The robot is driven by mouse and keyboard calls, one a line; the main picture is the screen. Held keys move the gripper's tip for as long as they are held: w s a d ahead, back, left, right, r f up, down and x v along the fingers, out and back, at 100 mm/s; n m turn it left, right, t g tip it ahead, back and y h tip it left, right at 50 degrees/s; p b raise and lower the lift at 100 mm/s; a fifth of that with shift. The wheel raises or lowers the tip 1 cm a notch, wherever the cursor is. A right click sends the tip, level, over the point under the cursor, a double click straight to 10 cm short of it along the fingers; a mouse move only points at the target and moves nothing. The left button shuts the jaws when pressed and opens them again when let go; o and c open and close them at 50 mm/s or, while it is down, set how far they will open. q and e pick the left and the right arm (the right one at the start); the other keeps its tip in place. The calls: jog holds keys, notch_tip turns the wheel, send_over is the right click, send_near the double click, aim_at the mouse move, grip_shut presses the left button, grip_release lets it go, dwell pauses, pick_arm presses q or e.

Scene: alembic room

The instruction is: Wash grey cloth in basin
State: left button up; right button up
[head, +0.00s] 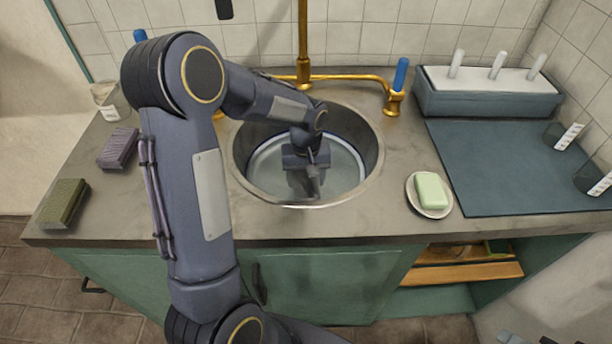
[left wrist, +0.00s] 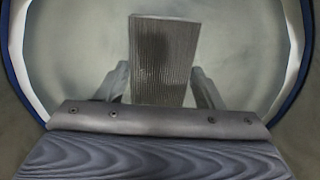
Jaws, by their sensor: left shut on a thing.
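My left gripper (head: 305,178) reaches down into the round sink (head: 372,135), over a blue-rimmed basin (head: 350,172) set inside it. In the left wrist view the gripper (left wrist: 163,85) is shut on a grey ribbed cloth (left wrist: 165,50), one finger on each side. The cloth has a darker patch in its middle. The basin's white wall and blue rim (left wrist: 296,50) curve around it, with a pale, smooth inside that looks like water. The cloth is mostly hidden by the gripper in the head view.
Brass taps (head: 303,75) stand behind the sink. A soap bar (head: 430,190) lies on a dish (head: 432,211) to the right, beside a blue-grey mat (head: 490,170) and a rack (head: 485,100). Purple (head: 118,147) and olive (head: 62,203) sponges lie left. A glass jar (head: 112,103) stands behind them.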

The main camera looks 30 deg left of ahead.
pick_arm(q)
jog(key=shift+d, duration=0.1)
dwell(0.5)
jog(key=shift+w+d, duration=0.8)
jog(key=shift+d, duration=0.35)
jog(key=shift+s+a, duration=0.45)
jog(key=shift+a, duration=0.2)
jog(key=shift+s+a, duration=0.4)
jog(key=shift+a, duration=0.25)
notch_tip(320, 180, up, 9)
jog(key=p, duration=0.7)
dwell(1.1)
notch_tip(320, 180, up, 12)
jog(key=p, duration=0.9)
jog(key=shift+d+f, duration=0.1)
dwell(0.4)
